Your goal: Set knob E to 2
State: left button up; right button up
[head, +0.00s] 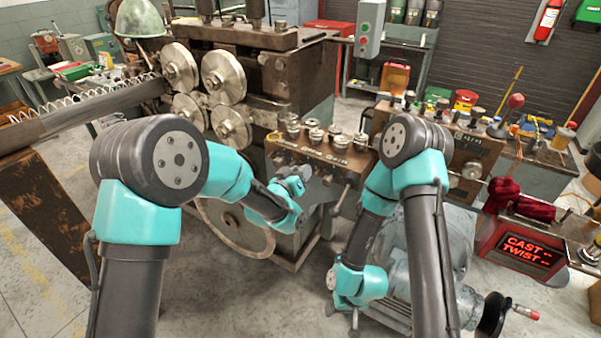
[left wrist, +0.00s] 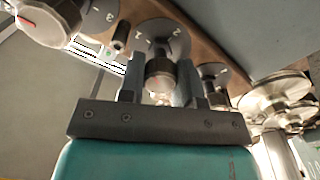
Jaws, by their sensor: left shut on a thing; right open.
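My left gripper (head: 305,173) is at the front of the brown control panel (head: 345,162) in the head view. In the left wrist view my left gripper (left wrist: 160,88) has its fingers on both sides of a small metallic knob (left wrist: 159,72), shut on it. Behind that knob is a round grey dial plate (left wrist: 168,38) with pale numerals, a 2 among them. The letter naming this knob cannot be read. My right gripper (head: 355,318) hangs low beside the grey motor, open; its fingertips are small in the head view.
Neighbouring knobs sit close by: a large one with a red line (left wrist: 48,18) and a smaller dial (left wrist: 213,72). Coiler rollers (head: 225,75) stand behind my left arm. A grey motor (head: 395,265) and red CAST/TWIST display (head: 527,250) are at the right.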

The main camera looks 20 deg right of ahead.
pick_arm(q)
jog(key=m, duration=1.2)
dwell(0.4)
jog(key=o, duration=0.9)
